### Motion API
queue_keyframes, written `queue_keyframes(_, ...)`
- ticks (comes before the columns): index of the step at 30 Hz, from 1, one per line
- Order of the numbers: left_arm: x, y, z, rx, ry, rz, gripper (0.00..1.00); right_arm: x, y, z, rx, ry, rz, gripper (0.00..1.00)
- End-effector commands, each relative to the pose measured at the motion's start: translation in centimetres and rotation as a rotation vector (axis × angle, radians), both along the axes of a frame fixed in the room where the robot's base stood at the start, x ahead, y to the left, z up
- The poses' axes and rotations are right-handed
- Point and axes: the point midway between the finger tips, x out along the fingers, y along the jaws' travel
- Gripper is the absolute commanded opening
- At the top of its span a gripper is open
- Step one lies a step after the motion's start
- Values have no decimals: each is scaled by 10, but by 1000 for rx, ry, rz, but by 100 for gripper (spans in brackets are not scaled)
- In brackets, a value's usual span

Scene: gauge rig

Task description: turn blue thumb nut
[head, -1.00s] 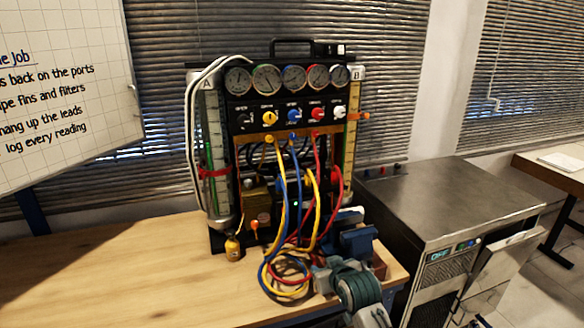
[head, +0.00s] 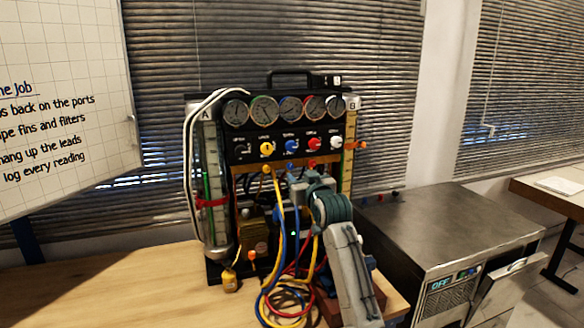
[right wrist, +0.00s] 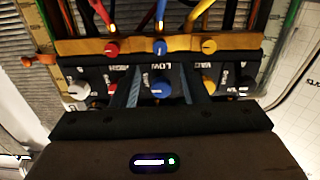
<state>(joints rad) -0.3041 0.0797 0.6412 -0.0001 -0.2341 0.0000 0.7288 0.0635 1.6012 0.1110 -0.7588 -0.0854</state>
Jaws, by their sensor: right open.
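The blue thumb nut (head: 291,165) sits on the wooden bar below the valve panel, above the blue hose. It also shows in the right wrist view (right wrist: 159,47), between a red nut (right wrist: 112,48) and a yellow nut (right wrist: 208,46). My right gripper (head: 299,178) is just below and in front of the bar. In the right wrist view its fingers (right wrist: 157,76) are open, one on each side of a blue LOW knob (right wrist: 162,86); their tips point toward the blue thumb nut. I see no contact with the nut. My left gripper is not in view.
The gauge rig (head: 240,102) stands on a wooden bench (head: 130,285). Yellow, blue and red hoses (head: 277,215) hang beside my right arm. A metal cabinet (head: 450,225) stands to the right. The bench is clear at the left.

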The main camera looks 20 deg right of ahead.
Motion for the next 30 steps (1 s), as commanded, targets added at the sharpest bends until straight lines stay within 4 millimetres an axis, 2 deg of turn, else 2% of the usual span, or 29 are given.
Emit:
queue_keyframes(6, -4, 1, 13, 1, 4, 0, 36, 38, 2, 3, 0, 2, 0, 40)
queue_keyframes(13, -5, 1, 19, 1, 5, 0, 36, 66, 3, 1, 0, 2, 0, 40)
queue_keyframes(19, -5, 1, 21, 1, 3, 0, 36, 76, 3, 1, -1, 0, 0, 40)
queue_keyframes(28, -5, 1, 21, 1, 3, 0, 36, 78, 3, 0, -1, 1, 0, 40)
queue_keyframes(30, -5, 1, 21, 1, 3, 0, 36, 77, 3, 0, 0, 1, 0, 26)
